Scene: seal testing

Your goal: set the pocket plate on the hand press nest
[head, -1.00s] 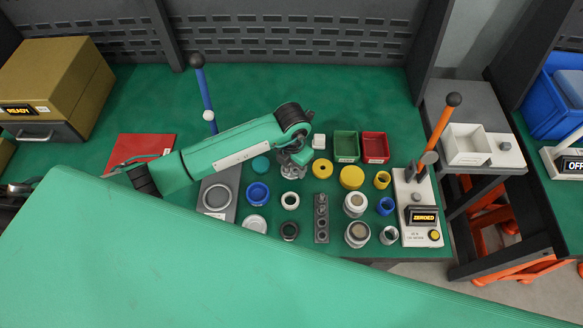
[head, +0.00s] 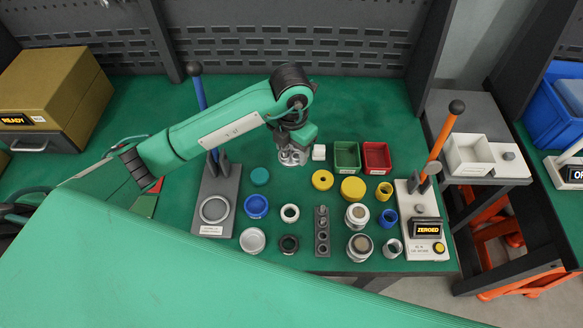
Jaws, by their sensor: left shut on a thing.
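The hand press has a grey base (head: 227,188) and a raised blue lever (head: 197,88), at the left of the green bench. Its round, pale-rimmed nest (head: 214,210) is near the front of the base, with nothing seen on it. My left gripper (head: 292,157) points down over the bench, right of and behind the nest. It is shut on a small pale grey piece, mostly hidden by the fingers. I cannot tell whether this is the pocket plate. A dark strip with several round pockets (head: 322,232) lies on the bench to the front. My right gripper is not in view.
Beside the press are a teal disc (head: 260,176), a blue ring (head: 256,206) and a white dish (head: 252,240). Yellow parts (head: 353,189), jars (head: 357,215) and green and red bins (head: 346,156) fill the right. An orange-levered tester (head: 410,205) stands beyond. The back bench is clear.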

